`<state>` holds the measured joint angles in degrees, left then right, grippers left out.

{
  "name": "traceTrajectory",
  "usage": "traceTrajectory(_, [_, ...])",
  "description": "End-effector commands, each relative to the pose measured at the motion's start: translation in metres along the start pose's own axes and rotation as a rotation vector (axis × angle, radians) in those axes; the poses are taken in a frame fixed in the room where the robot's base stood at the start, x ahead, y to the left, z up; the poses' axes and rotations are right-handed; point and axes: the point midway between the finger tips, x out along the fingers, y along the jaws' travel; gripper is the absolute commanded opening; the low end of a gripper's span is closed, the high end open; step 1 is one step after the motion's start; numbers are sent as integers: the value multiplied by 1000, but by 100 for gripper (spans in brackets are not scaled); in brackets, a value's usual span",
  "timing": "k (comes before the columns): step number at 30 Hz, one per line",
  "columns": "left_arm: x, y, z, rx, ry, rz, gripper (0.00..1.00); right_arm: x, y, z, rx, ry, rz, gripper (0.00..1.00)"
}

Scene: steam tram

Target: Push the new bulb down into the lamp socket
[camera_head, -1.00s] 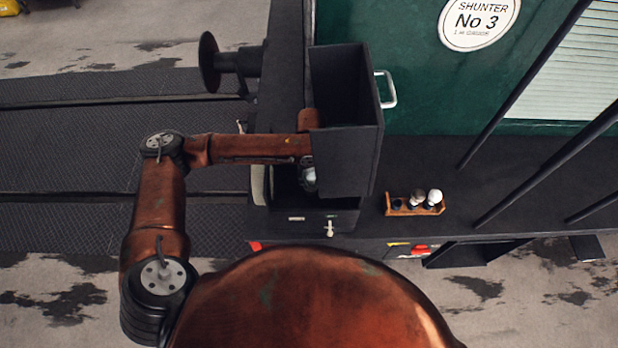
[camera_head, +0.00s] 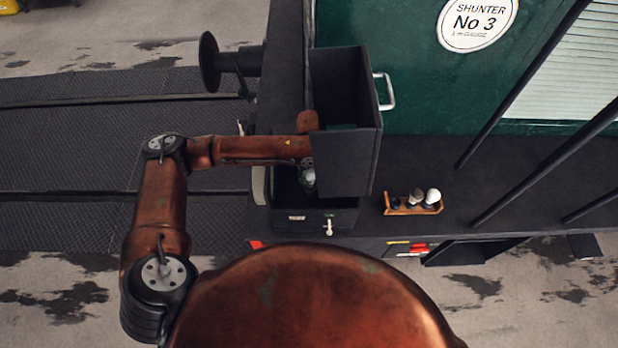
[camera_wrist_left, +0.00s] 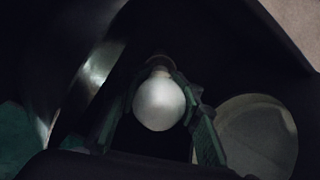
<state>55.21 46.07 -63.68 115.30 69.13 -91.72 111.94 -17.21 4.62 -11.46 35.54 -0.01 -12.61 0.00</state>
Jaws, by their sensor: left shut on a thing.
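In the left wrist view a round white bulb (camera_wrist_left: 158,101) sits between the two fingers of my left gripper (camera_wrist_left: 160,110), which is shut on it. A dark round part (camera_wrist_left: 159,63) shows at the bulb's far end; I cannot tell whether the bulb's base is inside it. In the head view my left gripper (camera_head: 308,178) reaches into the black lamp housing (camera_head: 345,165), whose raised cover hides most of it. The bulb and socket cannot be made out there. My right gripper is not in view.
A small wooden tray (camera_head: 391,210) holding a white bulb (camera_head: 433,196) and dark-based pieces stands on the black running board, right of the housing. A black buffer (camera_head: 209,62) juts out left. A white handle (camera_head: 386,91) is on the green wall behind. Slanted black rails (camera_head: 525,180) stand at right.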

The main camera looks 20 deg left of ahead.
Motion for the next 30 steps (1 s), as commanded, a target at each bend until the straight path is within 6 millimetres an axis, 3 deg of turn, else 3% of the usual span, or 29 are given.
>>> traceTrajectory(30, [18,0,0,-1,0,0,5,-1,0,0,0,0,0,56])
